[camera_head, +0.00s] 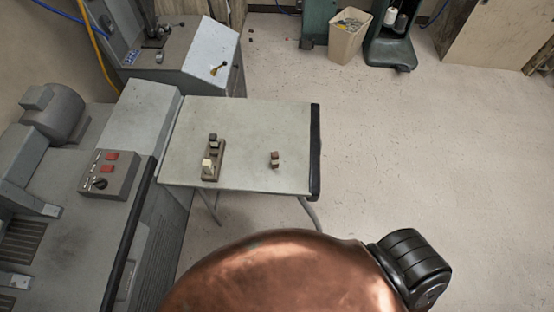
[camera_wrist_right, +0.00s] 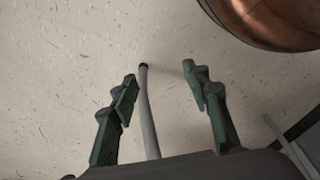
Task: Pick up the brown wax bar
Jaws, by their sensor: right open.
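My left gripper is in neither view.
A grey machine with a red-button control box (camera_head: 109,174) adjoins the table's left side. The table's right edge has a black strip (camera_head: 315,150). A grey table leg (camera_wrist_right: 147,110) shows between my right fingers. A waste bin (camera_head: 348,38) stands behind. Floor to the right is clear.

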